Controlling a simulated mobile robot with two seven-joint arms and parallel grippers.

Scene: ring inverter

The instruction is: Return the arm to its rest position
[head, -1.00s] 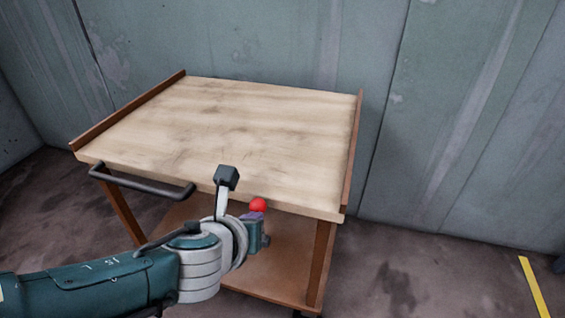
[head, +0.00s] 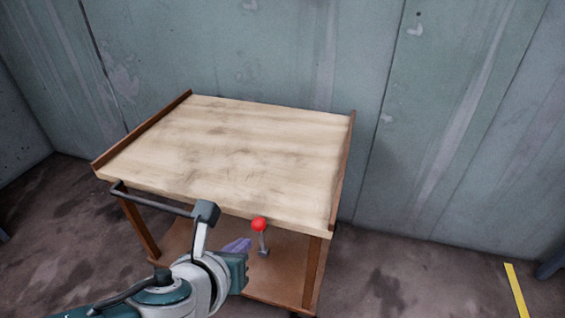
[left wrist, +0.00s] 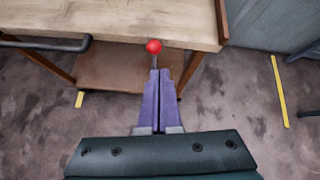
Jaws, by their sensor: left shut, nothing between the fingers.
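My left gripper (head: 238,246) comes in from the lower left of the head view, in front of the cart's near side. In the left wrist view its two purple fingers (left wrist: 159,85) are together with nothing between them. Past the fingertips, a red ball (head: 259,224) on a thin grey stem shows at the cart's front edge. It also appears in the left wrist view (left wrist: 154,46), just beyond the fingertips in the picture. My right gripper is in neither view.
A wooden cart (head: 235,150) with a bare top, raised side edges and a lower shelf (head: 285,272) stands before me. A dark handle bar (head: 150,201) runs along its front left. Walls stand behind.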

